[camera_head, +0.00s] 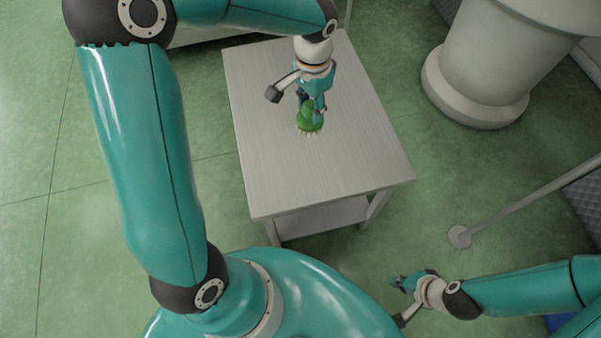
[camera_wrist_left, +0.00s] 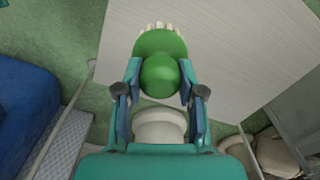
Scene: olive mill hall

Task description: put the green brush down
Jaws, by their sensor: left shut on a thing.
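The green brush (camera_head: 307,119) has a rounded green knob, a green disc-like head and pale bristles. My left gripper (camera_head: 310,100) is shut on its knob over the middle of the light grey table (camera_head: 270,178). In the left wrist view the brush (camera_wrist_left: 160,74) sits between the two fingers of the left gripper (camera_wrist_left: 160,82), bristles towards the top of the picture. I cannot tell whether the bristles touch the table top. My right gripper (camera_head: 408,299) is off the table, low at the right, with its fingers apart and nothing seen between them.
The table top around the brush is bare. A thick pale column (camera_head: 490,65) stands on the floor to the right of the table. A thin post (camera_head: 530,205) with a round foot is at the right. Green floor (camera_head: 420,160) lies between.

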